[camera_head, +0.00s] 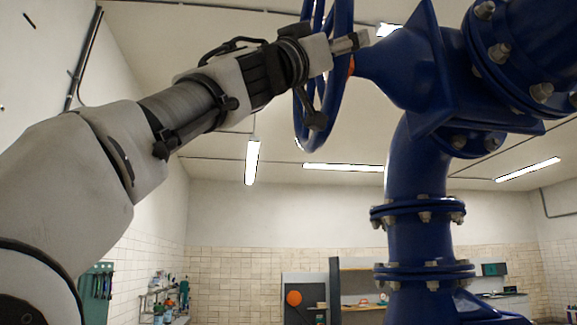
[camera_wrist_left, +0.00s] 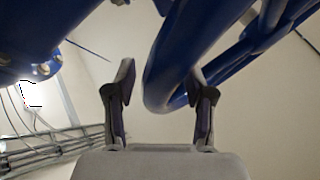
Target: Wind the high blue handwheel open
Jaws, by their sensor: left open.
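The high blue handwheel (camera_head: 334,85) shows nearly edge-on at the top of the head view, left of the blue valve body (camera_head: 402,68). Its top is cut off by the picture edge. My left gripper (camera_head: 346,44) reaches up across the wheel and hides part of it. In the left wrist view, the two fingers of my left gripper (camera_wrist_left: 162,78) stand apart. The wheel's rim (camera_wrist_left: 165,65) passes between them, close to the right finger. I cannot tell whether that finger touches it. My right gripper is not in view.
A blue vertical pipe (camera_head: 417,170) with bolted flanges stands below the valve. A large flanged pipe (camera_head: 540,45) is at the upper right. Shelves with bottles (camera_head: 165,298) and a workbench (camera_head: 360,285) stand far back. The room left of the pipe looks open.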

